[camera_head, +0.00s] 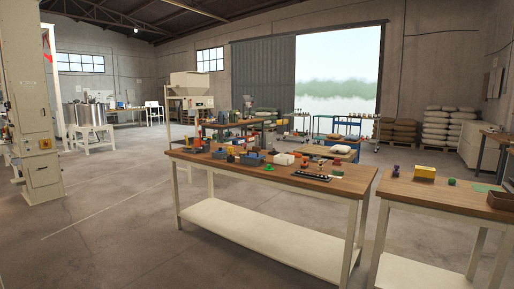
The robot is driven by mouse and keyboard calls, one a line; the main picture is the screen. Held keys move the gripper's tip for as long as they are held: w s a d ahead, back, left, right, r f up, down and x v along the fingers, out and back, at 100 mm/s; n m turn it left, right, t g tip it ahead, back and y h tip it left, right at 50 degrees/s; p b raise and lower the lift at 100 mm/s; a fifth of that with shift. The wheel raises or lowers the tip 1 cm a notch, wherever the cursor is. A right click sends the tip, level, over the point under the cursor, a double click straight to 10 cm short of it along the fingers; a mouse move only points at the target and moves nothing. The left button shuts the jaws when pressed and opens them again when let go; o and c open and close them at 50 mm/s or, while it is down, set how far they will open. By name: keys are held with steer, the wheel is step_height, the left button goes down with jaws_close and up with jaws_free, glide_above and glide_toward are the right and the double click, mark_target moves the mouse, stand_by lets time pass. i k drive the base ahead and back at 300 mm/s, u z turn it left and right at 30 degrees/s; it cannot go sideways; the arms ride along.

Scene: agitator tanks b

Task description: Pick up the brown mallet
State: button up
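I cannot make out a brown mallet for sure in the head camera view. The long wooden-topped workbench (325,187) in the middle carries many small objects, too small to tell apart fully. A second wooden-topped bench (440,194) at the right carries a few more. My gripper is not in view.
On the long bench are a white box (284,159), a blue bin (253,159) and a black strip (312,176). On the right bench are a yellow box (425,172) and a brown bin (500,200). The floor (120,225) at the left front is clear.

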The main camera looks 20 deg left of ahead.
mark_target(255, 148)
steer(key=u, duration=0.1)
steer(key=i, duration=0.7)
steer(key=u, duration=0.7)
steer(key=i, duration=2.45)
steer(key=u, duration=0.4)
steer(key=i, duration=1.25)
steer(key=z, duration=0.05)
steer(key=k, duration=0.5)
steer(key=u, duration=1.25)
steer(key=i, duration=3)
steer(key=u, duration=0.05)
